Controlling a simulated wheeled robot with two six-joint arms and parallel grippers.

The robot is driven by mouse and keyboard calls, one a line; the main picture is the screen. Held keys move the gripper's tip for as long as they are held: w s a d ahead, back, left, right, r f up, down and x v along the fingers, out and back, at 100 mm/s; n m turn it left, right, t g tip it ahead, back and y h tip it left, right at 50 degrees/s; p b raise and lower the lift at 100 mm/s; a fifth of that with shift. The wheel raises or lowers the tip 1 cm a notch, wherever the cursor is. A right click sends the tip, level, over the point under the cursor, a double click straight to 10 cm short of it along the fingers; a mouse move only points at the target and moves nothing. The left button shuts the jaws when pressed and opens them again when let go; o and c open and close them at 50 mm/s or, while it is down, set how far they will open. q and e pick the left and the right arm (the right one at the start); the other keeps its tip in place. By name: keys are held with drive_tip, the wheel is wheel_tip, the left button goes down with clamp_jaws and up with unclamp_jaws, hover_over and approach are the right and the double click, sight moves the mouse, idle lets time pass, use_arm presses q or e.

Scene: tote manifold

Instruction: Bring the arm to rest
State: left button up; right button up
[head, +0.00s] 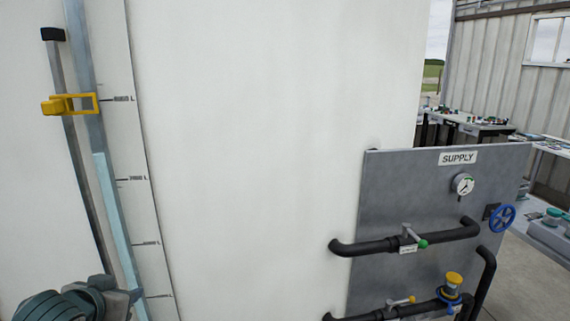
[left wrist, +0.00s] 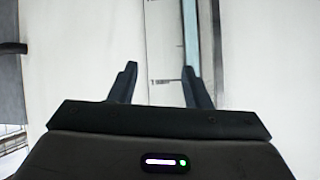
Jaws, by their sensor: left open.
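My left gripper (head: 118,292) shows at the bottom left of the head view, in front of the lower part of the sight tube (head: 108,195) on the big white tank (head: 270,130). In the left wrist view its two dark fingers (left wrist: 160,76) are apart with nothing between them. The tube (left wrist: 190,40) and its scale strip show beyond the fingers. I cannot tell how far the fingertips are from the tube. My right gripper is in neither view.
A yellow slider (head: 70,104) sits on a rod left of the tube. A grey SUPPLY panel (head: 415,185) with a gauge (head: 462,184), blue handwheel (head: 502,218) and black pipes (head: 400,240) stands at the right. Benches (head: 470,122) stand behind it.

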use_arm(q)
drive_tip(key=s+d+f+g, duration=0.2)
drive_tip(key=s+f, duration=0.3)
drive_tip(key=f, duration=0.4)
drive_tip(key=s+d+f+g, duration=0.25)
drive_tip(key=s+f, duration=0.35)
drive_tip(key=f, duration=0.3)
drive_tip(key=s+d+f+g, duration=0.2)
drive_tip(key=s+f, duration=0.3)
drive_tip(key=s, duration=0.2)
drive_tip(key=s+d+f+g, duration=0.2)
drive_tip(key=s+f, duration=0.2)
drive_tip(key=s, duration=0.3)
drive_tip(key=a+f, duration=0.3)
drive_tip(key=f, duration=2.9)
drive_tip(key=s+a+f+g+b, duration=0.1)
drive_tip(key=s+f+g, duration=0.1)
drive_tip(key=s+f, duration=1.6)
drive_tip(key=shift+s+a+f+h+b, duration=0.2)
drive_tip(key=shift+s+f+h+b, duration=0.1)
drive_tip(key=shift+f, duration=0.25)
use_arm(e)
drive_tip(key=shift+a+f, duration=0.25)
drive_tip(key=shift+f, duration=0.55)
use_arm(q)
drive_tip(key=shift+w, duration=0.1)
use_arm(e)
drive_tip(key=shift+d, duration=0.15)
